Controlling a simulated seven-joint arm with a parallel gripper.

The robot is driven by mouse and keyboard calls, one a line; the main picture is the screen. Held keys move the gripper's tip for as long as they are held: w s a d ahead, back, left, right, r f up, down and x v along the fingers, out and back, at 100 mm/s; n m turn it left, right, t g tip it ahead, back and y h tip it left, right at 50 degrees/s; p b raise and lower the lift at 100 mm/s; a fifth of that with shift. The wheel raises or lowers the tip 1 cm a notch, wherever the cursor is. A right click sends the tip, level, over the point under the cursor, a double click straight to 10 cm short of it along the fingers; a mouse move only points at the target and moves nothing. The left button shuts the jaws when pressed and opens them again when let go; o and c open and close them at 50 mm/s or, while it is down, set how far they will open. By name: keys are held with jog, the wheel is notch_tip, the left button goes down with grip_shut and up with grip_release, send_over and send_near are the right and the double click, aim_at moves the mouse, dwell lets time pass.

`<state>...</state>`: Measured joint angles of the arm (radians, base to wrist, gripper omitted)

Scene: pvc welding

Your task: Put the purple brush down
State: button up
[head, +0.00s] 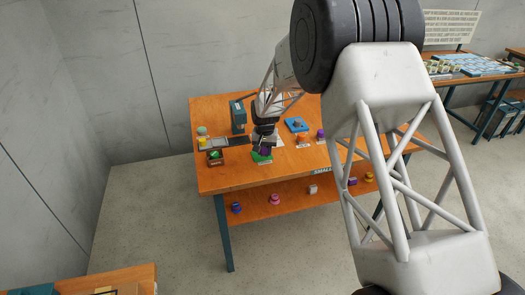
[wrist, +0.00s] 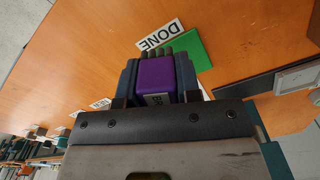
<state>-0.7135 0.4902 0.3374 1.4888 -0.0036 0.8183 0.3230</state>
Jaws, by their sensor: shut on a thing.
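The purple brush (wrist: 156,76) is a purple block with a partly readable white label and dark bristle-like tips at its far end. My gripper (wrist: 158,70) is shut on it, with one dark finger on each side. A green pad (wrist: 192,45) lies on the table just beyond the brush, beside a white card reading DONE (wrist: 160,33). In the head view, my gripper (head: 264,137) points down over the green pad (head: 262,158). The brush is mostly hidden there, and I cannot tell whether it touches the pad.
The orange table (head: 235,180) has a dark box (head: 238,116), a grey tray (head: 232,141) and a small dark bin (head: 216,156) on the left. A blue pad (head: 297,125), an orange item (head: 302,138) and a purple item (head: 320,134) stand right. A lower shelf (head: 255,208) holds several small items.

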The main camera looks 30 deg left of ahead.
jog(key=shift+w+a+f, duration=0.2)
jog(key=shift+w+a, duration=1.4)
jog(key=shift+w, duration=0.3)
jog(key=shift+f, duration=0.1)
jog(key=shift+f, duration=1.65)
jog(key=shift+f, duration=0.15)
jog(key=o, duration=1)
jog(key=shift+o, duration=0.2)
notch_tip(320, 180, up, 12)
